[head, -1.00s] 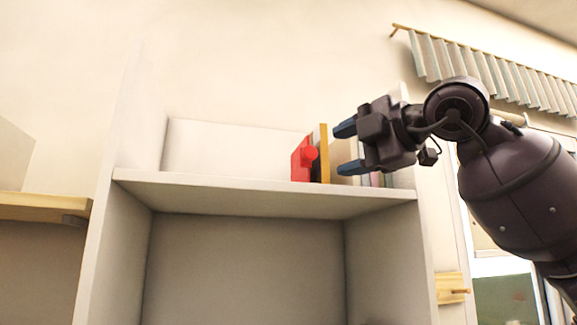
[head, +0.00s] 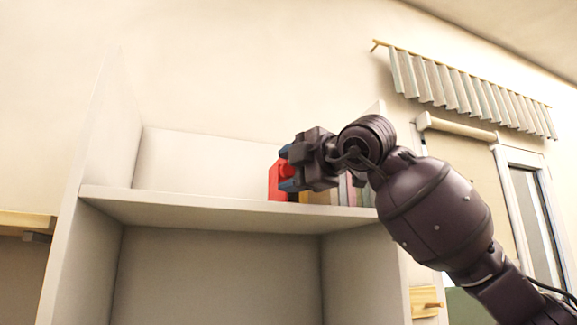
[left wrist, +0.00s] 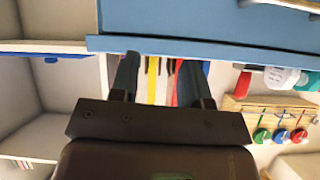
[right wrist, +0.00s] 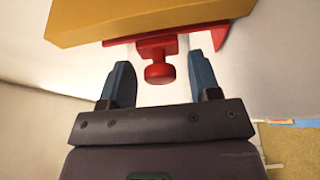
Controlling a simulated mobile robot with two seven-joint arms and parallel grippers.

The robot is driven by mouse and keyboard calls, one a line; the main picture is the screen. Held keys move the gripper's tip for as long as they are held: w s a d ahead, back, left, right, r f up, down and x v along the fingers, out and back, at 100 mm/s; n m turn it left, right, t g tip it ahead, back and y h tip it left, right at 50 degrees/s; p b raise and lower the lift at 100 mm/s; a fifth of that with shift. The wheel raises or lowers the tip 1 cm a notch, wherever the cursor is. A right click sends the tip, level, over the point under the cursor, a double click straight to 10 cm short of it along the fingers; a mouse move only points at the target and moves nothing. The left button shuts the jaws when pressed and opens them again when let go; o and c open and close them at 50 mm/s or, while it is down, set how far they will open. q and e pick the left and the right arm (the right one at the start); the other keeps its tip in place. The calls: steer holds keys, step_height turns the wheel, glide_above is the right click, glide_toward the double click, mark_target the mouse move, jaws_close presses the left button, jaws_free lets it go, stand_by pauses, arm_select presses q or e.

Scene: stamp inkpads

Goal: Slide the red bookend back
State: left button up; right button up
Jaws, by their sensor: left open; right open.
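The red bookend (head: 274,182) stands on the upper shelf at the left end of a row of books, partly hidden by my right gripper (head: 286,168). In the right wrist view, its round red knob (right wrist: 159,73) shows between the two blue fingers of my open right gripper (right wrist: 160,68), with a visible gap on each side. I cannot tell how deep the knob sits between them. An orange-yellow book (right wrist: 150,18) adjoins the bookend. My left gripper (left wrist: 158,68) is open and shows only in the left wrist view, with nothing held between its fingers.
The white shelf board (head: 180,206) is bare left of the bookend. A tall side panel (head: 108,130) bounds it on the left. In the left wrist view, a blue surface (left wrist: 200,25) lies close past the left fingers, and hanging coloured items (left wrist: 280,134) are at the right.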

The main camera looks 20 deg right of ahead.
steer(key=shift+w+a, duration=0.1)
steer(key=shift+w, duration=0.25)
steer(key=shift+c, duration=0.3)
jaws_close()
steer(key=a+b, duration=0.1)
steer(key=a, duration=0.5)
steer(key=shift+s+f, duration=0.1)
steer(key=shift+a, duration=0.35)
steer(key=shift+o, duration=0.3)
jaws_free()
